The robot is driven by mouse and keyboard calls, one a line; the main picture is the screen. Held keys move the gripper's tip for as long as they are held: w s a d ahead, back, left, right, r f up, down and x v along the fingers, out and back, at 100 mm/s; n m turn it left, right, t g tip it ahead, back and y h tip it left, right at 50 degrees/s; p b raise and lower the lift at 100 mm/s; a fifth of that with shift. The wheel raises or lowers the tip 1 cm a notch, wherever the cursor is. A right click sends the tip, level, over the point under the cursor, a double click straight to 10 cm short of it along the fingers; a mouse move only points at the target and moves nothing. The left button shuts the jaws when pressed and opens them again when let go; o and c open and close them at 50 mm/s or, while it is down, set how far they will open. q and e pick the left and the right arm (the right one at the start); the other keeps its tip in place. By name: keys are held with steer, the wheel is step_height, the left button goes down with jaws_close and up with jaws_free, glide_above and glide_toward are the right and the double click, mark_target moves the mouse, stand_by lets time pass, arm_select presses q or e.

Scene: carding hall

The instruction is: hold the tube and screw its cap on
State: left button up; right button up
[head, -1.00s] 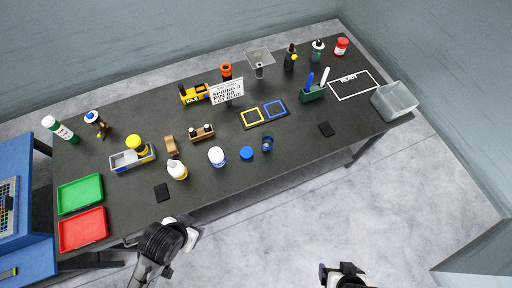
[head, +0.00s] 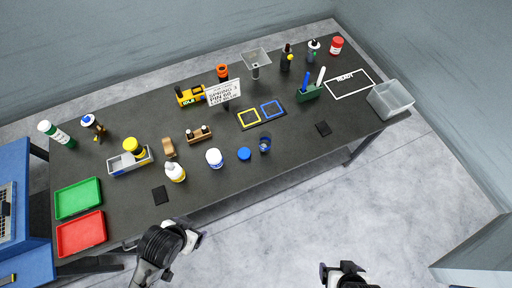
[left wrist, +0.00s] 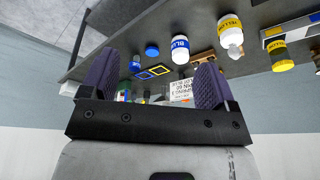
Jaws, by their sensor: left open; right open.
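A short dark blue open-topped container (head: 265,144), which may be the tube, stands upright near the table's front edge. A flat round blue cap (head: 244,154) lies just left of it, apart from it. In the left wrist view the blue cap (left wrist: 152,50) and the dark blue container (left wrist: 135,63) show beyond my fingers. My left gripper (left wrist: 154,80) is open with nothing between its fingers. It is in front of the table, away from both. My right gripper (head: 342,270) is open, low in the head view over the floor, far from the table things.
A white jar (head: 214,158) labelled BLUE and a yellow-labelled bottle (head: 175,173) stand left of the cap. Behind are a wooden vial rack (head: 199,136), a sign (head: 222,92) and a mat with yellow and blue squares (head: 260,114). The front edge right of the container is mostly clear.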

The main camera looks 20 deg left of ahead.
arm_select(q)
steer(key=shift+o, duration=1)
